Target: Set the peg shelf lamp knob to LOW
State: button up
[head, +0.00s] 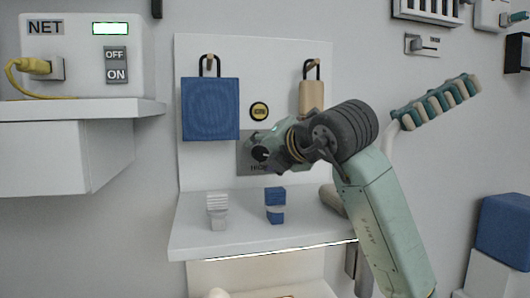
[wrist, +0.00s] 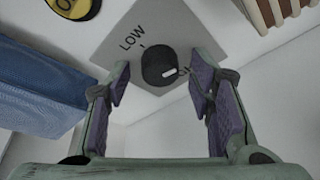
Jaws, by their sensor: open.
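The lamp knob (head: 260,153) is a round black dial on a grey plate (head: 243,160) on the white peg panel, partly hidden by my gripper in the head view. In the wrist view the knob (wrist: 158,66) has a short white mark on its right side, away from the printed LOW (wrist: 132,40) at the plate's upper left. My gripper (wrist: 160,80) is open, with one purple-padded finger on each side of the knob and gaps showing. Depth to the knob is hard to tell. In the head view my gripper (head: 272,148) is in front of the plate's right side.
A blue cloth item (head: 210,110) hangs left of the plate, a tan item (head: 312,97) right. A yellow round button (head: 259,111) sits above. The shelf (head: 240,238) below holds a white item (head: 217,211) and a blue item (head: 275,204). Its front edge glows.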

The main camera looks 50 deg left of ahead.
jog(key=shift+c, duration=0.6)
jog(key=c, duration=1)
jog(key=shift+c, duration=0.2)
jog(key=shift+n, duration=0.3)
jog(key=n+t+h+b, duration=0.1)
jog(key=n+b, duration=0.1)
jog(key=n, duration=0.1)
jog(key=shift+s+t, duration=0.1)
jog(key=shift+t, duration=0.3)
jog(key=n+t+h+b, duration=0.1)
jog(key=n+t+b, duration=0.1)
jog(key=n, duration=0.2)
jog(key=shift+s+a+b, duration=0.1)
jog(key=shift+s+b, duration=0.05)
jog(key=shift+b, duration=0.2)
jog(key=n+t+b, duration=0.1)
jog(key=n+t, duration=0.1)
jog(key=n, duration=0.1)
jog(key=shift+s+a+h, duration=0.1)
jog(key=shift+s+h, duration=0.05)
jog(key=shift+h, duration=0.25)
jog(key=n+t+b, duration=0.1)
jog(key=n, duration=0.3)
jog(key=shift+f+t, duration=0.15)
jog(key=shift+t, duration=0.25)
